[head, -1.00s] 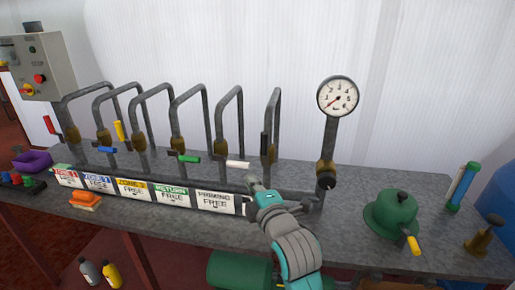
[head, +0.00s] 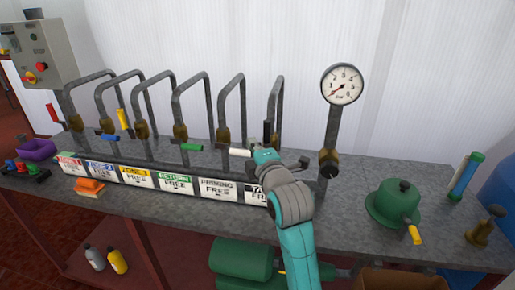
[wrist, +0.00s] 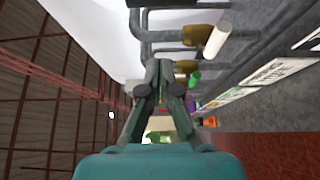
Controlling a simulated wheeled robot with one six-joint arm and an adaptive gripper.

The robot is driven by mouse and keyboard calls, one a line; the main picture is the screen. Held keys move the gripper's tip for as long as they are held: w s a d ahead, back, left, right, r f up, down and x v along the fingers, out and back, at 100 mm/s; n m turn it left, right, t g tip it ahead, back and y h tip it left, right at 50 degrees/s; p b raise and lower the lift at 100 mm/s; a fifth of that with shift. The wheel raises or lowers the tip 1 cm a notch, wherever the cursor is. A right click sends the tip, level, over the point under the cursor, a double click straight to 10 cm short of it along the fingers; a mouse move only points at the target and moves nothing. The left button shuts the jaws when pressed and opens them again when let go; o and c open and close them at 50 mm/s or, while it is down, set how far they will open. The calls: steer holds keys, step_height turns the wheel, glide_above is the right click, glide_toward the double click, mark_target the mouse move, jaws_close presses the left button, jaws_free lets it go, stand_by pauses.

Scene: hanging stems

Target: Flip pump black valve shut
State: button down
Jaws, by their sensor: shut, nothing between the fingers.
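The black valve handle (head: 267,133) points upward beside the hanging pipe nearest the gauge. Its valve body is mostly hidden behind my gripper (head: 263,152) in the head view. My gripper is just below the black handle; I cannot tell whether they touch. In the wrist view my gripper (wrist: 160,66) has its fingers together with nothing between them. The black handle cannot be made out in the wrist view. The label (head: 257,194) under this pipe is partly covered by my arm.
The white handle (head: 239,152) lies sideways close left of my gripper; it also shows in the wrist view (wrist: 217,40). Green (head: 191,147), yellow (head: 122,118), blue and red handles are farther left. The pressure gauge (head: 341,84) stands right. A green pump (head: 393,204) sits on the bench.

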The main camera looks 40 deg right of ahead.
mark_target(267, 137)
steer(key=w+d, duration=0.3)
steer(key=d, duration=0.2)
steer(key=shift+d, duration=0.15)
steer(key=shift+d, duration=0.1)
stand_by(0.5)
